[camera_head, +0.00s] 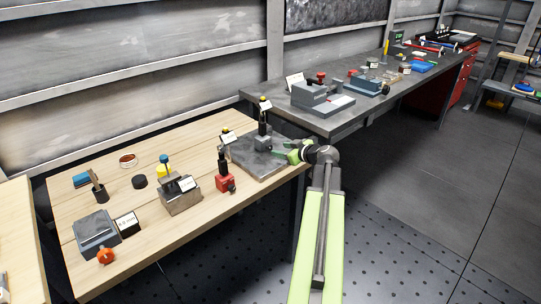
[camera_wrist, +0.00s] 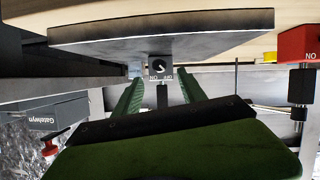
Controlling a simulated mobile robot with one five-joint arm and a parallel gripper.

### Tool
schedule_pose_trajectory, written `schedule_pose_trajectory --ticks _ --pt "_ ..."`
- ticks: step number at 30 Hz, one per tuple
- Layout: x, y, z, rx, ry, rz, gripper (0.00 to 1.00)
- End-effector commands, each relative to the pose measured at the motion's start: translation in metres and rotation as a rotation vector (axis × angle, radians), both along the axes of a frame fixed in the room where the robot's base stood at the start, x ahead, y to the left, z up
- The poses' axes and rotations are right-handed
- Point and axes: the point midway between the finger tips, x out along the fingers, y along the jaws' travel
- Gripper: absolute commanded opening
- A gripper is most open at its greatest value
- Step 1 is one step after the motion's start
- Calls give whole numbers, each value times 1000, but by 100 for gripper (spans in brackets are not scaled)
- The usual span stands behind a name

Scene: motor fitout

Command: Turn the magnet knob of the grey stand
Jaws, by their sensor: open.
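The grey stand (camera_head: 262,143) is a small grey block with a dark post and yellow top, standing upright on a dark grey plate. In the wrist view, which looks upside down, its grey base (camera_wrist: 146,70) shows OFF and ON marks. Its round dark magnet knob (camera_wrist: 159,66) has a light pointer; the exact angle is hard to read. My gripper (camera_head: 288,151) is open with green fingers, at the right of the stand. In the wrist view my gripper (camera_wrist: 160,84) has one finger on each side of the knob in the picture, apart from it, with nothing between them.
The dark plate (camera_head: 255,168) lies at the wooden table's right corner and shows in the wrist view (camera_wrist: 90,37). A red stand (camera_head: 225,182) is left of it, also in the wrist view (camera_wrist: 299,45). A dark workbench (camera_head: 330,122) is behind; open floor lies right.

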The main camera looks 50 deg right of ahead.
Motion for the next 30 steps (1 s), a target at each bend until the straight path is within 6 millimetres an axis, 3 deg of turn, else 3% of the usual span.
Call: schedule_pose_trajectory --ticks 3,9,21,30 --pt "29 -7 -16 0 0 1 49" --pt "58 -10 -26 1 1 -1 49" --pt "65 -11 -27 1 0 -4 49" --pt "65 -11 -27 1 0 -4 9"
